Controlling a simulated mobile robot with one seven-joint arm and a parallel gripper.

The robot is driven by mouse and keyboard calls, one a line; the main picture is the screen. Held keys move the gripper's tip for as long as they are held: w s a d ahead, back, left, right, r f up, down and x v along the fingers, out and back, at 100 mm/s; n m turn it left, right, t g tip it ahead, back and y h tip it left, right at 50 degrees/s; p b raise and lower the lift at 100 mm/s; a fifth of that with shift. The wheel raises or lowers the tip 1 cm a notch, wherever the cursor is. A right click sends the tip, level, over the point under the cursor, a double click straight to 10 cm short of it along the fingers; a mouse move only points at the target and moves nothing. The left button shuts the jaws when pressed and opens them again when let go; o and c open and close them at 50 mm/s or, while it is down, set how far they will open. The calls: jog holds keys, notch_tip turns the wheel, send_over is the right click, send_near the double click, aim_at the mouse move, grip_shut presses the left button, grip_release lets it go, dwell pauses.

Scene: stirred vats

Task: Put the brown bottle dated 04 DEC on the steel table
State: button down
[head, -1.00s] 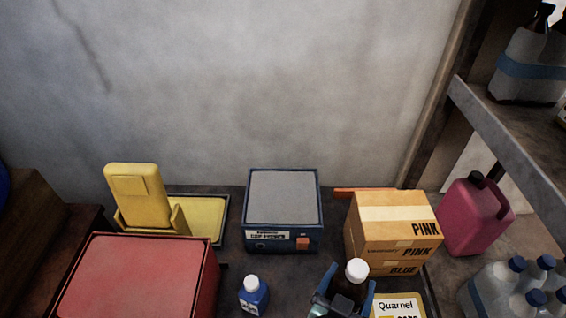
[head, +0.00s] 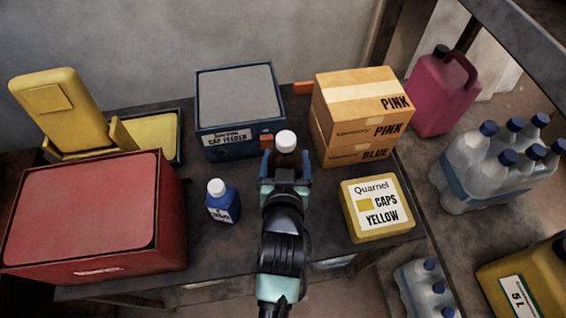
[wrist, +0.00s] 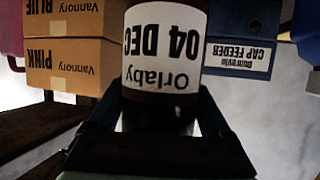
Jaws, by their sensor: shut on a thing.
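My gripper (head: 285,178) is shut on the brown bottle (head: 287,160), which has a white cap and stands upright in the jaws. In the wrist view the bottle's white label (wrist: 165,45) reads "Orlaby 04 DEC", upside down, between the fingers (wrist: 165,120). The dark table (head: 225,255), which looks like metal, lies under and around the gripper. The bottle is over its middle, in front of the cap feeder. I cannot tell whether its base, hidden by my gripper, touches the table.
The cap feeder (head: 238,140) stands behind the bottle. Stacked cartons (head: 345,120) and a yellow caps box (head: 376,185) are at right. A small blue bottle (head: 222,207) and a red case (head: 90,215) are at left. Bare tabletop shows around the blue bottle.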

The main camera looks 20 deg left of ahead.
jog(key=shift+f+b, duration=0.3)
jog(key=shift+f, duration=1.6)
jog(key=shift+f, duration=0.2)
grip_release()
jog(key=shift+f, duration=0.1)
jog(key=v, duration=1.2)
jog(key=shift+p, duration=0.35)
jog(key=shift+d, duration=0.1)
